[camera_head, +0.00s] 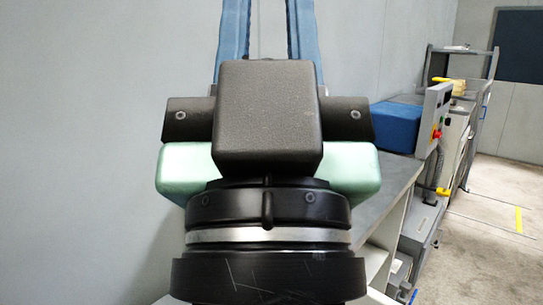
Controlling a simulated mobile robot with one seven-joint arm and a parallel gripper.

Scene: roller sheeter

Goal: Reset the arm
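My gripper (268,20) fills the middle of the head view, seen from behind and pointing up and away. Its two blue fingers stand apart, with bare grey wall visible between them. No object shows between the visible parts of the fingers. The fingertips are cut off by the top edge of the picture. My black wrist and green gripper body hide much of the scene behind.
A grey counter (384,204) with white shelving below stands behind my arm at the right. A blue box (396,126) is on it. Beyond is a machine with a grey control panel (435,118) and yellow handles. Open floor (485,235) lies at far right.

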